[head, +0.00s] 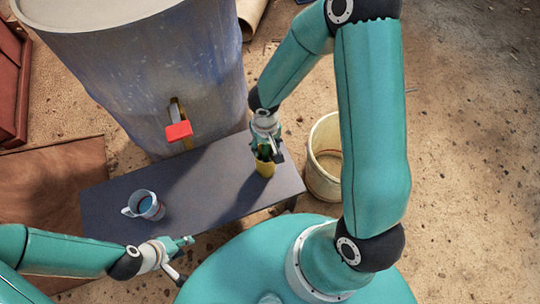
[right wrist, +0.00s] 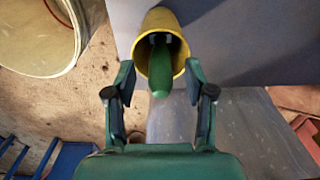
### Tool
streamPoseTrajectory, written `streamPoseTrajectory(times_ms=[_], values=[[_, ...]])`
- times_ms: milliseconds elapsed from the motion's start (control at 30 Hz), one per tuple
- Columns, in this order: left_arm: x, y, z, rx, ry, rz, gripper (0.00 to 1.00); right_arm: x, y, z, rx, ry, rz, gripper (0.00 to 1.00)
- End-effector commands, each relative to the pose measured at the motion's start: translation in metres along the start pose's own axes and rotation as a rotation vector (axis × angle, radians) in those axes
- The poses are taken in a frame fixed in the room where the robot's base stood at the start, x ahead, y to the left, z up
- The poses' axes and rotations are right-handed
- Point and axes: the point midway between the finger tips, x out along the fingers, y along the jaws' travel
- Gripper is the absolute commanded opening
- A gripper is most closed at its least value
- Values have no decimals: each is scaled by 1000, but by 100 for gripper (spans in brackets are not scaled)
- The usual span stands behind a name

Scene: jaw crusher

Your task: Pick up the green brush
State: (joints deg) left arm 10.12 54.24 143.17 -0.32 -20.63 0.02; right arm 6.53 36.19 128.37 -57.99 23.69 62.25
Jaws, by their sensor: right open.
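The green brush (right wrist: 160,68) stands in a yellow cup (right wrist: 149,28), its handle pointing out toward the camera in the right wrist view. The yellow cup (head: 265,168) is on the dark bench in the head view, where the brush is mostly hidden by my right gripper. My right gripper (head: 268,150) is at the cup's mouth, and its fingers (right wrist: 160,82) are open on both sides of the brush handle, apart from it. My left gripper (head: 183,257) is in front of the bench, away from the cup; its jaw state is unclear.
A cream bucket (head: 324,160) is on the ground right of the bench. The bench's middle is clear.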

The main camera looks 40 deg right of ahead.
Motion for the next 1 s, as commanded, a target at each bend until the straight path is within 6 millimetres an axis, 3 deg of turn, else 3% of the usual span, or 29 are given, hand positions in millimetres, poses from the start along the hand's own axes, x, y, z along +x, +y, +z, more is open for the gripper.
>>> streamPoseTrajectory(times_ms=[200,533,1000], values=[[0,0,0,0,0,0,40,0,0,0,1,1,0,52],[0,0,0,0,0,0,40,0,0,0,1,1,0,0],[-4,1,0,0,0,0,40,-8,0,0,3,2,0,0]])
